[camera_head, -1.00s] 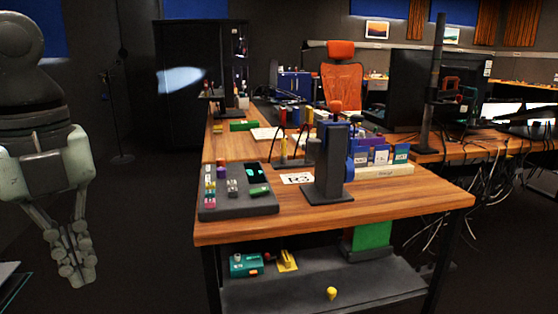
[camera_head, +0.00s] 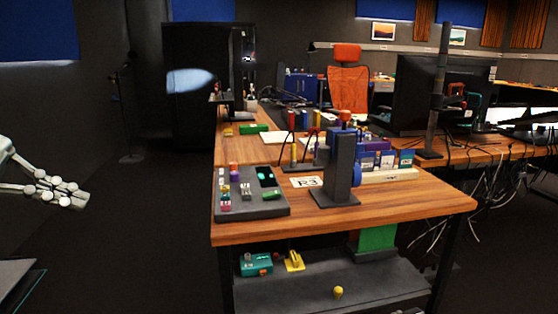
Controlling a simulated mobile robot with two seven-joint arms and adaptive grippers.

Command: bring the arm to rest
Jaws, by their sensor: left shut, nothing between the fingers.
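My left gripper (camera_head: 70,194) shows at the left edge, shut and empty, its fingers pointing right. It hangs in free air, well left of the wooden table (camera_head: 420,208) and apart from it. Most of my left arm is out of the picture. My right gripper is not in view. A dark grey panel (camera_head: 262,210) with coloured buttons and a small screen lies on the table's near left corner. A dark upright stand (camera_head: 340,165) with a blue round part is beside it.
The lower shelf (camera_head: 370,289) holds a teal box (camera_head: 257,264) and yellow pieces. A black monitor (camera_head: 428,95) and hanging cables (camera_head: 480,190) are at the right. An orange chair (camera_head: 348,85) stands behind. The floor between my gripper and the table looks clear.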

